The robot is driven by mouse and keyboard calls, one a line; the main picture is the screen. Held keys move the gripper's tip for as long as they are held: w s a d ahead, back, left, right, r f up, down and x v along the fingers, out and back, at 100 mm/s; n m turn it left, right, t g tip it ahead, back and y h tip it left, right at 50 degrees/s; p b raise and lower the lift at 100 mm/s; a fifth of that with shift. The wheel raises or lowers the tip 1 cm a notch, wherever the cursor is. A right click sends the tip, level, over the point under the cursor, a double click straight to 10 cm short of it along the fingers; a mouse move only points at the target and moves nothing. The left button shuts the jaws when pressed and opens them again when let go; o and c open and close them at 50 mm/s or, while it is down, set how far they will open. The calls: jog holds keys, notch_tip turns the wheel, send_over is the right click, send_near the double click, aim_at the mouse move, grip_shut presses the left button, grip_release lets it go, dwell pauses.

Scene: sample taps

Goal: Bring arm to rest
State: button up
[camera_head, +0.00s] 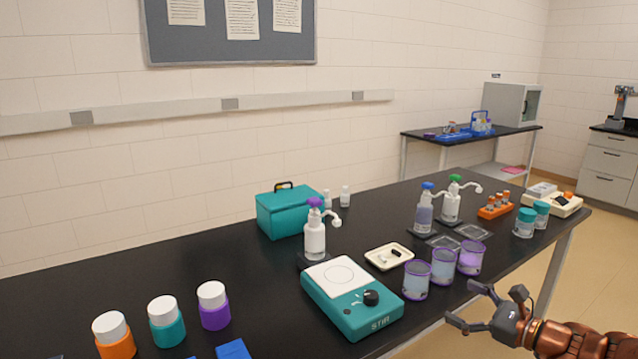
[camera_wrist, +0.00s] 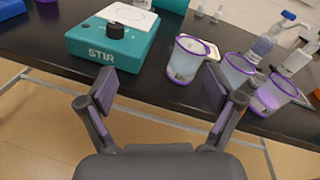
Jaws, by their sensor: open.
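My gripper (camera_head: 483,306) is open and empty at the lower right of the head view, off the front edge of the black bench (camera_head: 130,272). My copper-coloured arm reaches in from the right edge. In the wrist view, my gripper (camera_wrist: 163,95) shows its two fingers spread wide, with nothing held between them. Beyond the fingertips are the teal stirrer (camera_wrist: 125,37) and a purple-rimmed beaker (camera_wrist: 187,60), both on the bench and apart from the fingers as far as I can tell.
Three purple-rimmed beakers (camera_head: 443,267) stand near the front edge, close to my gripper. The stirrer (camera_head: 352,298), pump bottles (camera_head: 315,240), a teal case (camera_head: 287,212) and capped jars (camera_head: 166,322) stand on the bench. Open floor (camera_head: 560,255) lies right of the bench.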

jog(key=s+a+r+n+g+y+p, duration=0.1)
jog(key=s+a+n+g, duration=0.45)
jog(key=a, duration=0.45)
jog(key=s+a+r+n+g+y+p, duration=0.1)
jog(key=s+a+n+g, duration=0.3)
jog(key=s+a+n, duration=0.45)
jog(key=s+a+f+n+g+h+p, duration=0.1)
jog(key=s+a+n+g+h, duration=0.35)
jog(key=s, duration=0.55)
jog(key=s+d+n+g+h+p, duration=0.1)
jog(key=s+d+n+h+p, duration=0.1)
jog(key=s+d+n+h, duration=0.4)
jog(key=shift+s+d+r+h, duration=0.45)
jog(key=shift+s+d+h, duration=0.6)
jog(key=shift+s+d, duration=1.5)
jog(key=shift+s+a, duration=0.45)
jog(key=shift+a, duration=0.05)
